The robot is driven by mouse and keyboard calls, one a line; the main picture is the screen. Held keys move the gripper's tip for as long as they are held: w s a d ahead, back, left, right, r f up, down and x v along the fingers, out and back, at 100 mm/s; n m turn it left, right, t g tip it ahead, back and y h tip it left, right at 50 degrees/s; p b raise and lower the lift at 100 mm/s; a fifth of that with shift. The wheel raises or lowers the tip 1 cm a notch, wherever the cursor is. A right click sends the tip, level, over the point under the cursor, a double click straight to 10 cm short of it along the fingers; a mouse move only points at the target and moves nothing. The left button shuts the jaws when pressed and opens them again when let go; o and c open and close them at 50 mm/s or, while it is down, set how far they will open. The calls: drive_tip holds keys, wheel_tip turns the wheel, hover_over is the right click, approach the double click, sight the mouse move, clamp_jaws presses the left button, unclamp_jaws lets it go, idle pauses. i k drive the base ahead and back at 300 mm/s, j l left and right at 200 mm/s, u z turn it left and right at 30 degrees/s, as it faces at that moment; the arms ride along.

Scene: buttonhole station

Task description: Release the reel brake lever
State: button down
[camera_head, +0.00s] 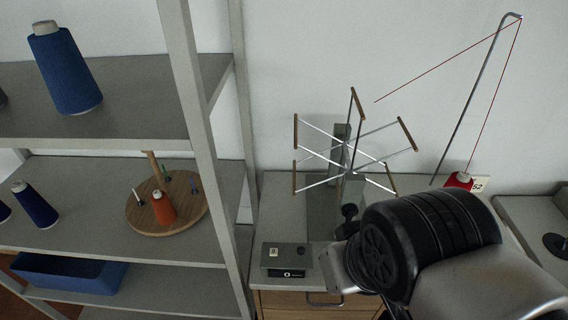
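The reel (346,146) stands on the grey-topped cabinet, with thin metal spokes and brown wooden end bars. A grey post and block support it. A small black knobbed part (348,213) shows at the foot of the reel, just above my arm. I cannot tell whether it is the brake lever or part of my gripper. My dark wrist and a grey metal piece at its left end cover the area in front of the reel's base. My gripper's fingers cannot be made out clearly, and no hold on a lever can be seen.
A grey control box (286,259) sits at the cabinet's front left. A bent metal rod (473,85) carries red thread from a red cone (459,181) at right. Grey shelving (196,110) with blue cones (65,68) and a round wooden board (139,214) stands at left.

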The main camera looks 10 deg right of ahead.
sight(301, 250)
drive_tip(key=k+j, duration=0.1)
drive_tip(key=j, duration=0.85)
drive_tip(key=k+j, duration=0.15)
drive_tip(key=j, duration=0.3)
